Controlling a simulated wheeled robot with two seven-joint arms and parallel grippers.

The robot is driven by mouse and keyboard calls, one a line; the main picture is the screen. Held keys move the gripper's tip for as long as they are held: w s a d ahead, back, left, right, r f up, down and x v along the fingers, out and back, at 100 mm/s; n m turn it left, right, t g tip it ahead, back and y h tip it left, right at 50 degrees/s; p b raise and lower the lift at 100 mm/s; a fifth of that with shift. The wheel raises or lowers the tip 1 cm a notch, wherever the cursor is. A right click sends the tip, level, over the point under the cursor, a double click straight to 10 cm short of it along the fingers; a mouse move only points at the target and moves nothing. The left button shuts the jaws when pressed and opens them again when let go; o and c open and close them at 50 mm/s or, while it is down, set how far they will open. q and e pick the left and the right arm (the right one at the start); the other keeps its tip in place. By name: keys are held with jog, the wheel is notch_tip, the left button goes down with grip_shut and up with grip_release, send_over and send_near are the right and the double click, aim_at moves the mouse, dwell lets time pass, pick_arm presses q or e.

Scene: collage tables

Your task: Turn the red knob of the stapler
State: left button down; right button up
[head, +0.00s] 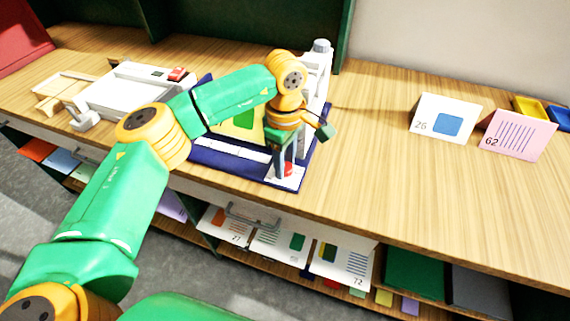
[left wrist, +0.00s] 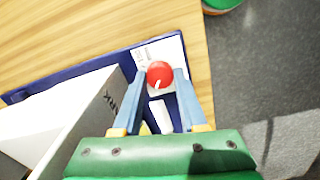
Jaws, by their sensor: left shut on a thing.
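The stapler, with a dark blue base (head: 208,159) and a tall white column (head: 318,75), stands on the wooden table near its front edge. Its red knob (head: 288,169) is at the base's front right corner, partly hidden by my gripper in the head view. The left wrist view shows the round red knob (left wrist: 160,74) with a white mark, between the two fingers. My left gripper (head: 286,173) points down over it and is shut on it; the fingers flank the knob in the left wrist view (left wrist: 160,82). My right gripper is out of view.
A white machine with a red button (head: 177,74) stands left on the table. Folded cards, one white (head: 446,118) and one pink (head: 517,135), stand right. Blue and yellow trays (head: 558,118) are at the far right. The table between stapler and cards is clear. Shelves below hold papers.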

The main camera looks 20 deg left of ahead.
pick_arm(q)
jog(key=m, duration=0.3)
jog(key=shift+f+m+b, duration=0.1)
jog(key=shift+m+b, duration=0.2)
jog(key=shift+m, duration=0.1)
jog(key=m, duration=0.4)
jog(key=shift+m, duration=0.3)
jog(key=m, duration=0.4)
jog(key=shift+m, duration=2.2)
jog(key=shift+c, duration=2.3)
grip_release()
